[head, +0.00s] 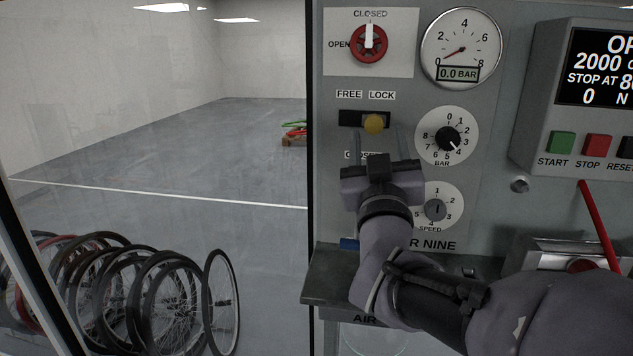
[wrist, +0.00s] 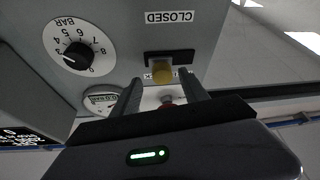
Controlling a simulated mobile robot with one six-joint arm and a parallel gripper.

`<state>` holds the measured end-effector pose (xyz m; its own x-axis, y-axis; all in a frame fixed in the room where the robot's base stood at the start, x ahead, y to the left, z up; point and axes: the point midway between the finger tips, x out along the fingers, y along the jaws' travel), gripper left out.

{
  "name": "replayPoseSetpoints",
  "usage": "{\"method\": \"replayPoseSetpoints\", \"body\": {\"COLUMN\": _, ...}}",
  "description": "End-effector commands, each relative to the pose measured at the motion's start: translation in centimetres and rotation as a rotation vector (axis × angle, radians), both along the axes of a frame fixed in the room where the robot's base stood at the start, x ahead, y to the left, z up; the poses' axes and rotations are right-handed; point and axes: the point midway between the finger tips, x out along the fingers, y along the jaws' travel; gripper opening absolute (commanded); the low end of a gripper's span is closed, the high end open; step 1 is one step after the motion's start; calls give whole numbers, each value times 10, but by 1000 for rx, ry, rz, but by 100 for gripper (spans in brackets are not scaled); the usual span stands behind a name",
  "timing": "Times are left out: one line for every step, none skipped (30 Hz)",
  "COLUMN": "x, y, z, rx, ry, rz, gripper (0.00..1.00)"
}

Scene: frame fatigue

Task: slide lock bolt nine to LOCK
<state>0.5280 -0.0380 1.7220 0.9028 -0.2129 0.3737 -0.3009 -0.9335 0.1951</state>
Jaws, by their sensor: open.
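The lock bolt is a yellow knob (head: 374,124) in a short black horizontal slot (head: 347,118) on the grey panel, under the labels FREE and LOCK. The knob stands right of the slot's middle, below the left part of LOCK. My gripper (head: 377,140) is open, its fingers pointing at the panel just below the knob in the head view. In the wrist view, which is upside down, the knob (wrist: 162,76) appears between the two fingertips (wrist: 161,88), with a gap on each side. I cannot tell whether the tips reach its depth.
A red valve (head: 368,43) and a pressure gauge (head: 461,48) sit above. A BAR dial (head: 447,138) is close right of my gripper, with a SPEED dial (head: 436,209) below. My forearm covers the lower panel. A control box (head: 580,100) stands right; glass is left.

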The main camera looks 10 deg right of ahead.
Motion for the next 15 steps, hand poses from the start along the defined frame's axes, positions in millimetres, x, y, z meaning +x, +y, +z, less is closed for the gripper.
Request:
{"method": "replayPoseSetpoints", "body": {"x": -14, "y": 3, "z": -11, "rx": 0, "ry": -2, "rz": 1, "gripper": 52}}
{"method": "replayPoseSetpoints", "body": {"x": -23, "y": 6, "z": -14, "rx": 1, "ry": -3, "rz": 2, "gripper": 52}}
{"method": "replayPoseSetpoints", "body": {"x": -35, "y": 9, "z": -20, "rx": 1, "ry": -3, "rz": 2, "gripper": 52}}
{"method": "replayPoseSetpoints", "body": {"x": -44, "y": 11, "z": -23, "rx": 0, "ry": -4, "rz": 2, "gripper": 52}}
{"method": "replayPoseSetpoints", "body": {"x": -53, "y": 13, "z": -26, "rx": 1, "ry": -5, "rz": 4, "gripper": 52}}
{"method": "replayPoseSetpoints", "body": {"x": -65, "y": 16, "z": -31, "rx": 0, "ry": -5, "rz": 4, "gripper": 52}}
{"method": "replayPoseSetpoints", "body": {"x": -73, "y": 18, "z": -34, "rx": 1, "ry": -4, "rz": 4, "gripper": 52}}
{"method": "replayPoseSetpoints", "body": {"x": -80, "y": 20, "z": -36, "rx": 0, "ry": -5, "rz": 4, "gripper": 52}}
{"method": "replayPoseSetpoints", "body": {"x": -89, "y": 22, "z": -39, "rx": 1, "ry": -4, "rz": 3, "gripper": 52}}
{"method": "replayPoseSetpoints", "body": {"x": -94, "y": 23, "z": -42, "rx": -1, "ry": -2, "rz": 3, "gripper": 52}}
{"method": "replayPoseSetpoints", "body": {"x": -100, "y": 24, "z": -44, "rx": 1, "ry": -5, "rz": 3, "gripper": 52}}
{"method": "replayPoseSetpoints", "body": {"x": -105, "y": 26, "z": -46, "rx": -1, "ry": -4, "rz": 2, "gripper": 52}}
{"method": "replayPoseSetpoints", "body": {"x": -109, "y": 26, "z": -47, "rx": 1, "ry": -3, "rz": 1, "gripper": 52}}
{"method": "replayPoseSetpoints", "body": {"x": -111, "y": 27, "z": -48, "rx": 0, "ry": -3, "rz": 1, "gripper": 52}}
{"method": "replayPoseSetpoints", "body": {"x": -114, "y": 27, "z": -49, "rx": -1, "ry": -2, "rz": 0, "gripper": 52}}
